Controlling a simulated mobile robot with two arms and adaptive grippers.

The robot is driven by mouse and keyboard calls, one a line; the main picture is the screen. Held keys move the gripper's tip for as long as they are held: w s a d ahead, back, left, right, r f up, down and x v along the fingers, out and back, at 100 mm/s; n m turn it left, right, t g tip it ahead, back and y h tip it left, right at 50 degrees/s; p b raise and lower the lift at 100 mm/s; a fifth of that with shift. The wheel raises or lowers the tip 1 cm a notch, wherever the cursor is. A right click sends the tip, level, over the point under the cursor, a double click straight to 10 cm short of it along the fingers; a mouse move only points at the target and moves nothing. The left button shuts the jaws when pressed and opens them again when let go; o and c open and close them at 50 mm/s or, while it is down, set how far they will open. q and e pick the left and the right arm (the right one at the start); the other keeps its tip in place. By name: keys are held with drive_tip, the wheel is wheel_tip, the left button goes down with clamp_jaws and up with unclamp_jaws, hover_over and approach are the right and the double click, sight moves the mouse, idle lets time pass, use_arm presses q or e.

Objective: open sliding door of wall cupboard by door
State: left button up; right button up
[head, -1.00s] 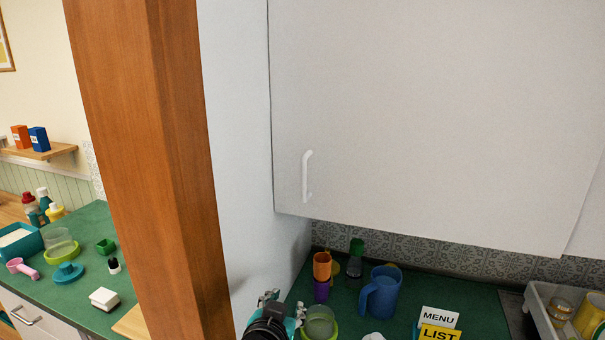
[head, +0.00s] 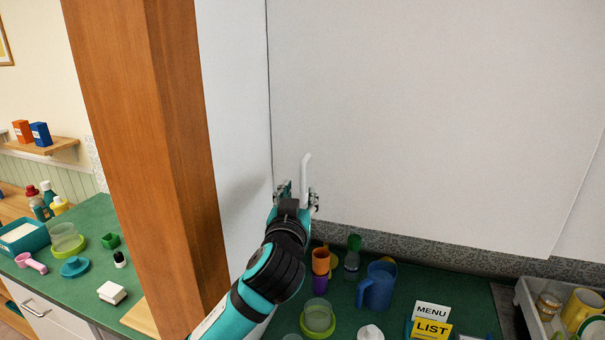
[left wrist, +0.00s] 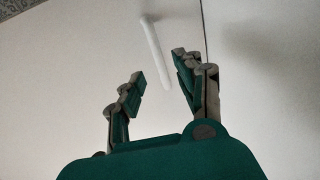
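The wall cupboard's white sliding door (head: 430,110) fills the upper right of the head view, with its left edge against the white side wall. A white vertical bar handle (head: 306,169) sits near its lower left corner. My left gripper (head: 299,191) is raised at the handle, its fingers hiding the handle's lower part. In the left wrist view, my left gripper (left wrist: 158,72) is open, with the handle (left wrist: 153,48) showing between and beyond the two fingers. I cannot tell whether they touch it. My right gripper is not in view.
A brown wooden post (head: 150,150) stands left of the cupboard. Below the door, the green counter (head: 470,300) holds a blue pitcher (head: 378,287), stacked cups (head: 320,262), menu and list signs (head: 431,328) and a white rack (head: 530,310) of cups.

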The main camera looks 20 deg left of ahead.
sight(302, 185)
use_arm(q)
drive_tip(key=w, duration=0.1)
drive_tip(key=w+p, duration=0.1)
drive_tip(key=w, duration=0.2)
drive_tip(key=shift+w+a+r+p, duration=0.15)
drive_tip(key=shift+w+a+p, duration=0.15)
drive_tip(key=shift+w+a, duration=0.2)
drive_tip(key=shift+w, duration=0.55)
clamp_jaws()
drive_tip(key=shift+w+f, duration=0.1)
drive_tip(key=shift+f, duration=0.15)
